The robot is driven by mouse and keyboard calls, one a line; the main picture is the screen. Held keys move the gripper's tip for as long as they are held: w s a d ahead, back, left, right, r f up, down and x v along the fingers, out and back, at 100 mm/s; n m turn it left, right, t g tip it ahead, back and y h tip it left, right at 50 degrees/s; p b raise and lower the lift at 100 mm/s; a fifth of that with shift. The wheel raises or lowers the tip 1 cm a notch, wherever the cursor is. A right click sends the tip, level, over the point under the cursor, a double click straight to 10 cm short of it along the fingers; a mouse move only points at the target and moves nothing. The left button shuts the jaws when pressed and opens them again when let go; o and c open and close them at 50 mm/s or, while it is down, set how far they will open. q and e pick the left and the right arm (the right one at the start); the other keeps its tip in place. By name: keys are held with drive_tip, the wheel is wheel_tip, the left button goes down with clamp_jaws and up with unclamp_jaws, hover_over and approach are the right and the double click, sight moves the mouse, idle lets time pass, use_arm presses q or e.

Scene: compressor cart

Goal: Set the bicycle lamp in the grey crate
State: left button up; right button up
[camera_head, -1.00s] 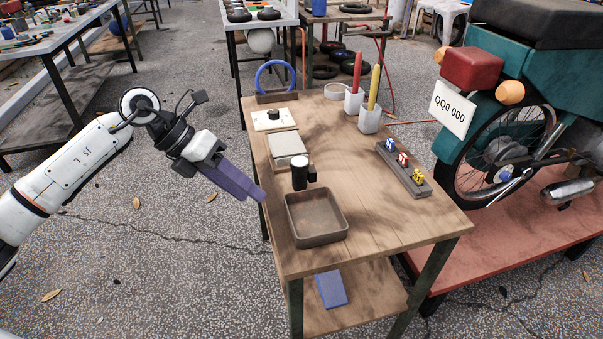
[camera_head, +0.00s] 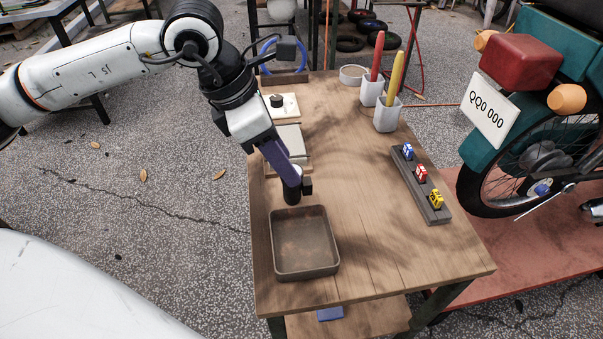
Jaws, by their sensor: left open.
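The bicycle lamp (camera_head: 293,192), a small black upright cylinder with a side block, stands on the wooden table just behind the grey crate. The grey crate (camera_head: 334,262) is a shallow, brownish-grey open tray near the table's front left; it looks empty. My left gripper (camera_head: 287,174), with purple fingers, reaches down from the upper left to the lamp. Its fingers are open and overlap the lamp's top in the picture, hiding part of it. I cannot tell whether they touch it. My right gripper is not in view.
Behind the lamp lie a grey box (camera_head: 289,139) and a pale plate with a black knob (camera_head: 278,102). A rack of toy cars (camera_head: 426,194) and white holders with red and yellow candles (camera_head: 387,118) stand to the right. The table's middle is clear.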

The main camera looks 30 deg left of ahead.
use_arm(q)
drive_tip(key=shift+d+f, duration=0.3)
drive_tip(key=shift+f, duration=0.65)
drive_tip(key=shift+x, duration=2.8)
drive_tip(key=shift+w+d+r, duration=0.1)
drive_tip(key=shift+d, duration=0.05)
drive_tip(key=c, duration=0.8)
